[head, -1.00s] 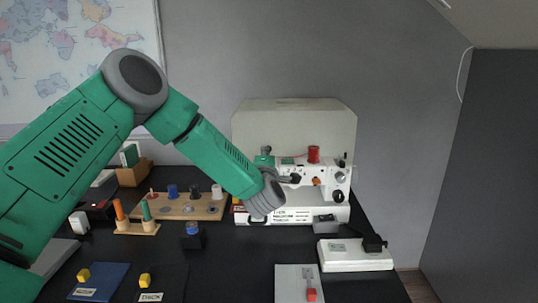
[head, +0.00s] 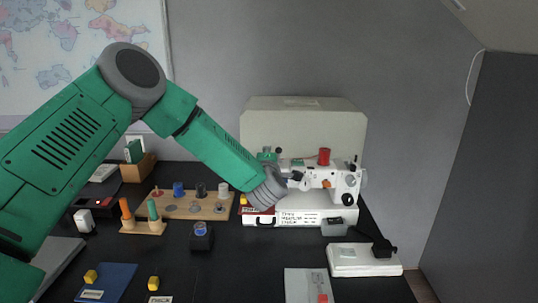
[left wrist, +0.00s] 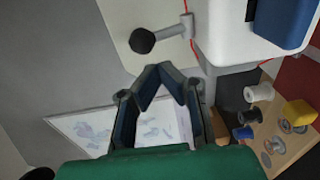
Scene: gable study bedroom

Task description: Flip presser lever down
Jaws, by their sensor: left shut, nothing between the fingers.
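The white sewing machine (head: 335,199) stands at the back of the black desk, and its white body (left wrist: 225,35) fills the upper right of the left wrist view. In that view a short grey lever with a black ball knob (left wrist: 141,40), which looks like the presser lever, sticks out from the machine toward the left. My left gripper (left wrist: 163,70) is shut and empty, its fingertips just below the knob in the picture, apparently apart from it. In the head view my left arm reaches to the machine's left end, and the lever cannot be made out clearly there.
A wooden spool board (head: 180,209) and a small peg stand (head: 143,230) lie left of the machine. A white pedal-like block (head: 360,261) is at the right. A beige cover (head: 300,117) stands behind the machine.

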